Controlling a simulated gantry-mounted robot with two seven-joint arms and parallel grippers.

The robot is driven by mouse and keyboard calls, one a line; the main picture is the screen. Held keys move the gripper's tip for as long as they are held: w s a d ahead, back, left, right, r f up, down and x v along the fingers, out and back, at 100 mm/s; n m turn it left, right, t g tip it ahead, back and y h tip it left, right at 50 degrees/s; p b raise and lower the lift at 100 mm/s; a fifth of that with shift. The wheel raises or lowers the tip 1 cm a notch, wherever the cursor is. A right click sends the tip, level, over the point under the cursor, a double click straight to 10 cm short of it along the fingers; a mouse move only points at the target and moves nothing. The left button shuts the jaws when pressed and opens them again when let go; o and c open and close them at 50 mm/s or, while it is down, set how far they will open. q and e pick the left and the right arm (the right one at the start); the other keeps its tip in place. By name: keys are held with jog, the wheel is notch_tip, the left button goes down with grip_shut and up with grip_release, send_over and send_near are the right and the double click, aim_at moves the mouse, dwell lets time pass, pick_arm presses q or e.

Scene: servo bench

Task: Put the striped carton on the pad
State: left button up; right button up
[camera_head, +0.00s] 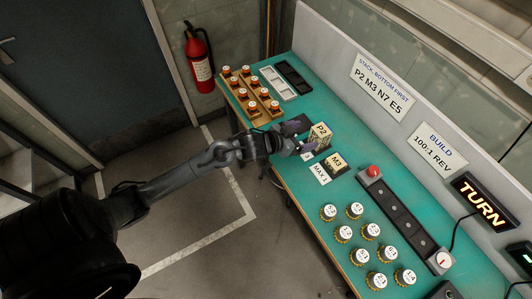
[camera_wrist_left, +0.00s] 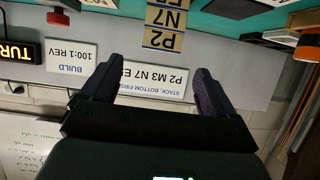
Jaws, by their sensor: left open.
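A tan carton labelled P2 (camera_head: 320,131) stands on the green bench; its sides look banded, but the stripes are too small to confirm. In the left wrist view, upside down, tan faces marked P2 (camera_wrist_left: 162,39) and N7 (camera_wrist_left: 167,17) line up. A carton labelled M3 (camera_head: 335,160) is just to its right and nearer. My left gripper (camera_head: 307,147) is open and empty, close beside the P2 carton. Contact cannot be told. My right gripper is not in view.
A MAX 1 card (camera_head: 320,174) lies before the M3 carton. Several white-topped round pieces (camera_head: 343,233), a dark strip with a red button (camera_head: 374,171), and wooden racks (camera_head: 250,95) occupy the bench. A white panel (camera_head: 330,45) with signs runs along the back.

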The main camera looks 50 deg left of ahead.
pick_arm(q)
jog(key=s+d+f+g, duration=0.2)
jog(key=s+g, duration=0.1)
jog(key=s, duration=0.6)
jog(key=s+d+f+g+y, duration=0.1)
jog(key=s+d+f+g, duration=0.1)
jog(key=s, duration=0.7)
jog(key=s+d+f+g+y, duration=0.1)
jog(key=s+d+g, duration=0.3)
jog(key=s, duration=0.6)
jog(key=shift+f+g, duration=0.3)
jog(key=shift+f, duration=0.4)
